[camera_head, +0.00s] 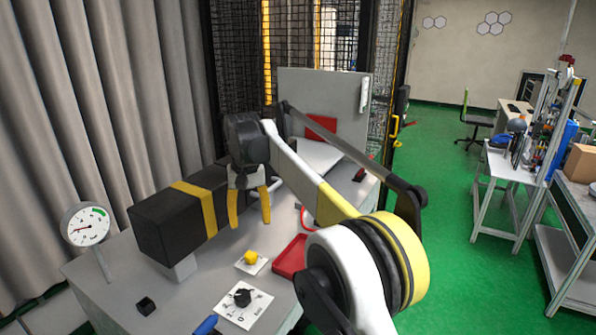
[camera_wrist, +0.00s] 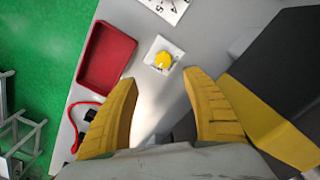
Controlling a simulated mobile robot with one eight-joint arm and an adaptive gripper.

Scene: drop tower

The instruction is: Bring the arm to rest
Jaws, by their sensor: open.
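My gripper (camera_head: 248,205) hangs over the grey table (camera_head: 215,275), fingers pointing down, open and empty. In the wrist view its two yellow fingers (camera_wrist: 160,115) stand well apart with bare table between them. A yellow button on a white plate (camera_head: 251,258) lies on the table in front of the gripper; the button also shows in the wrist view (camera_wrist: 163,60), beyond the fingertips. My arm reaches in from the lower right and bends down at the wrist.
A black box with a yellow band (camera_head: 180,225) stands just left of the gripper. A red tray (camera_head: 290,257), a rotary knob (camera_head: 242,297) and a round gauge (camera_head: 87,225) are on the table. A grey upright panel (camera_head: 320,95) stands behind.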

